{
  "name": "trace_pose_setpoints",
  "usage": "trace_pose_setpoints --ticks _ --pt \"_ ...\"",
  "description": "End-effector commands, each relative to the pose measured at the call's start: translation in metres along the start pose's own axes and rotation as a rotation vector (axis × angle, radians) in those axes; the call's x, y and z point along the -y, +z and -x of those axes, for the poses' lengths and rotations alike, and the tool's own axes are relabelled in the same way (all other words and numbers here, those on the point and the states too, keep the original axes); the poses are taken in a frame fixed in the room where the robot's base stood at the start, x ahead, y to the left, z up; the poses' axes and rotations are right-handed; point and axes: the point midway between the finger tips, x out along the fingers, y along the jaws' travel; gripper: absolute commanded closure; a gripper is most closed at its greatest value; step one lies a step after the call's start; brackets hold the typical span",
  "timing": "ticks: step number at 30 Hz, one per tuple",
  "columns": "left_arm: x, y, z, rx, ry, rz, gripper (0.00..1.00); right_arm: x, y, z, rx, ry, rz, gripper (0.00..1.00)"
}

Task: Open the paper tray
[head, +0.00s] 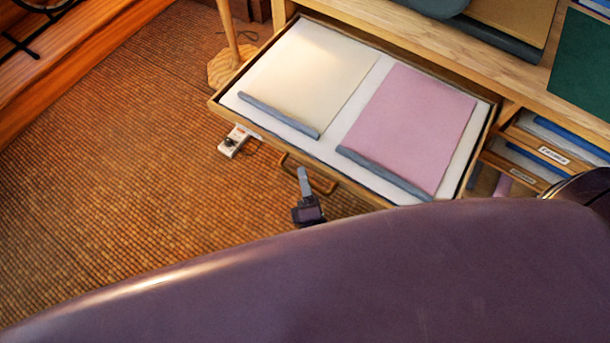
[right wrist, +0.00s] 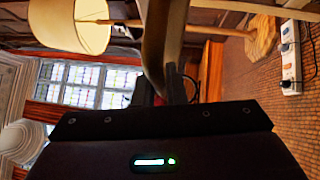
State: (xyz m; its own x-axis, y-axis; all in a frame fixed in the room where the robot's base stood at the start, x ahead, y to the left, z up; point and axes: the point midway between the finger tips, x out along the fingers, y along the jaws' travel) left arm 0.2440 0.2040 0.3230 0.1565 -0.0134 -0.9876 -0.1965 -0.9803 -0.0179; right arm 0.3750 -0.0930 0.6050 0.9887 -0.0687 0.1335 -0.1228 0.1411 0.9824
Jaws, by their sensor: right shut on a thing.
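The paper tray (head: 228,102) is a wide, shallow wooden drawer, standing well out from the desk. A cream sheet and a pink sheet lie on its white lining, each with a grey strip along its front edge. Its bowed handle (head: 327,187) is on the front face. My right gripper (head: 304,184) is shut on this handle; my own purple arm hides part of the view below it. In the right wrist view, a curved bar (right wrist: 163,45), which looks like the handle, runs down to the gripper. My left gripper is not in view.
A power strip (head: 234,141) lies on the woven floor left of the tray. A wooden stand foot (head: 231,66) is behind it. Small labelled compartments (head: 548,153) are on the right. The floor (head: 120,190) at left is clear.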

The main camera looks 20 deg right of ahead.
Motion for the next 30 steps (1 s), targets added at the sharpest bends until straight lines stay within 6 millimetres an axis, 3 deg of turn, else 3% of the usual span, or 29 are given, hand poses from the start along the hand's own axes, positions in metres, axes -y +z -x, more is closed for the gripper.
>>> trace_pose_setpoints --ticks 1,6,16,30 --pt "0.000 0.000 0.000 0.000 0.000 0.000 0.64 0.001 0.001 0.001 0.000 -0.003 0.001 0.88" --pt "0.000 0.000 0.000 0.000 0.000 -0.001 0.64 0.001 0.000 0.000 0.000 -0.002 0.001 0.68" --pt "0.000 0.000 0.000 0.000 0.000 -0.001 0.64 0.001 0.000 0.005 0.000 -0.002 0.000 0.68" --pt "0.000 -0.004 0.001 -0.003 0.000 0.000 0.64 0.001 0.000 0.073 0.000 -0.004 0.000 0.68"
